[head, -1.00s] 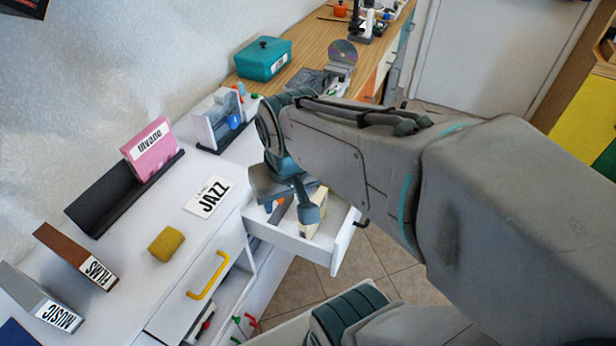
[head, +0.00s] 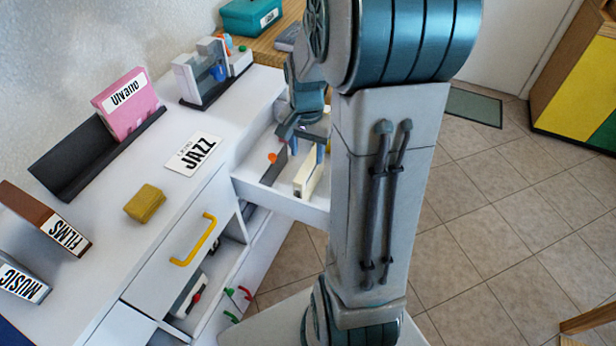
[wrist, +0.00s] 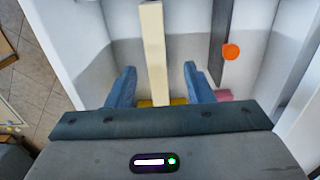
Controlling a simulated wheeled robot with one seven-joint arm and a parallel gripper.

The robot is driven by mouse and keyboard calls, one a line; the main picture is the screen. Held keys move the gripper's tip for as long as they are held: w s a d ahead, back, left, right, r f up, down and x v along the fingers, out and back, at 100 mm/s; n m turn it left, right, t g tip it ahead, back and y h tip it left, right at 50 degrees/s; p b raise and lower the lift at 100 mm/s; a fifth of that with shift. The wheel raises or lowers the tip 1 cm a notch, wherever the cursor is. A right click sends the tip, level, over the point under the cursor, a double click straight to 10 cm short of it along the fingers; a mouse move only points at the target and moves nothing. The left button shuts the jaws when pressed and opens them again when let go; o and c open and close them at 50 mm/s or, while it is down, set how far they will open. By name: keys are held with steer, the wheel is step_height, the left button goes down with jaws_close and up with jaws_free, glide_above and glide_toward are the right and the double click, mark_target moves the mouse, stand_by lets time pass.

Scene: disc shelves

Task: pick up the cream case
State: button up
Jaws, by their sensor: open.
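The cream case (head: 306,174) stands on edge inside the open white drawer (head: 270,195) in the head view. In the wrist view the cream case (wrist: 153,50) is a long narrow upright strip between my two fingers. My gripper (wrist: 158,82) is open, with one blue finger on each side of the case and a gap on both sides. In the head view my gripper (head: 310,140) is over the drawer, partly hidden by my arm. The case's lower end is hidden behind the gripper body in the wrist view.
A dark divider (wrist: 220,40) with an orange round piece (wrist: 231,52) stands right of the case in the wrist view. The drawer walls enclose both sides. On the white top are a JAZZ card (head: 194,155), a yellow block (head: 145,203) and a pink case (head: 126,105).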

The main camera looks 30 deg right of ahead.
mark_target(307, 163)
step_height(307, 163, down, 4)
steer(key=shift+f, duration=0.2)
steer(key=f, duration=0.1)
steer(key=f+b, duration=0.1)
steer(key=f, duration=0.3)
steer(key=shift+d+f, duration=0.1)
steer(key=shift+d, duration=0.3)
jaws_close()
